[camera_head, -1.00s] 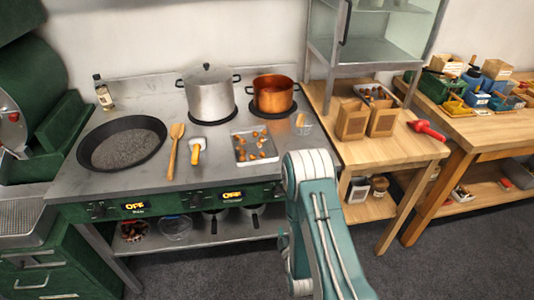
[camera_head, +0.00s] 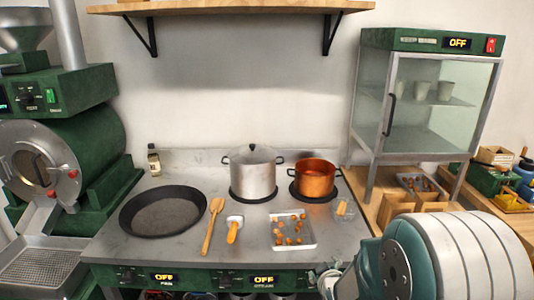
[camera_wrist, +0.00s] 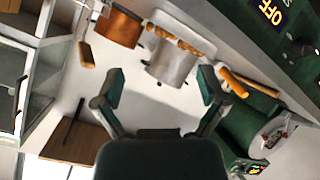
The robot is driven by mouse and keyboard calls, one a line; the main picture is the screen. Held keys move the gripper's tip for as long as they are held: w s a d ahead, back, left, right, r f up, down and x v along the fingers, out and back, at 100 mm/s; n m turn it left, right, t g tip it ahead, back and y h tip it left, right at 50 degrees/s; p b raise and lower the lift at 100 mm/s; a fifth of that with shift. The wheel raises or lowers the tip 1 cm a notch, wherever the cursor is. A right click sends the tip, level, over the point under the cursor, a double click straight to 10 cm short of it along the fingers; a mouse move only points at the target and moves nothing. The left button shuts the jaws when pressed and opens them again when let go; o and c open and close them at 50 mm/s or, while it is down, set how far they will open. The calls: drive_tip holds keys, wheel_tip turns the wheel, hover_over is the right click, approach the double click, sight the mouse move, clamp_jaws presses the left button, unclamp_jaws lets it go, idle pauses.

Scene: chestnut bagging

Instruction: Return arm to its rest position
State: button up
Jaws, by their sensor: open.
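My gripper (camera_wrist: 160,85) is open, with its two fingers spread wide in the wrist view. No object is visible between the fingertips, and only distant stove items show behind them. In the head view my arm (camera_head: 440,258) fills the lower right, in front of the wooden table. I cannot make out the fingers there.
The steel stove top (camera_head: 135,250) holds a black pan (camera_head: 162,212), a wooden spatula (camera_head: 212,225), a silver pot (camera_head: 252,172), a copper pot (camera_head: 314,179) and a chestnut tray (camera_head: 293,244). A glass cabinet (camera_head: 440,100) stands right; a shelf (camera_head: 230,7) hangs above.

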drive_tip(key=s+r+m+g, duration=0.2)
drive_tip(key=s+r, duration=0.3)
drive_tip(key=s, duration=0.4)
drive_tip(key=s+r+m+g, duration=0.2)
drive_tip(key=s+r, duration=0.4)
drive_tip(key=s, duration=0.4)
drive_tip(key=s+r+m+g, duration=0.3)
drive_tip(key=s+r, duration=0.2)
drive_tip(key=s, duration=0.4)
drive_tip(key=shift+s+r, duration=0.15)
drive_tip(key=shift+r, duration=0.1)
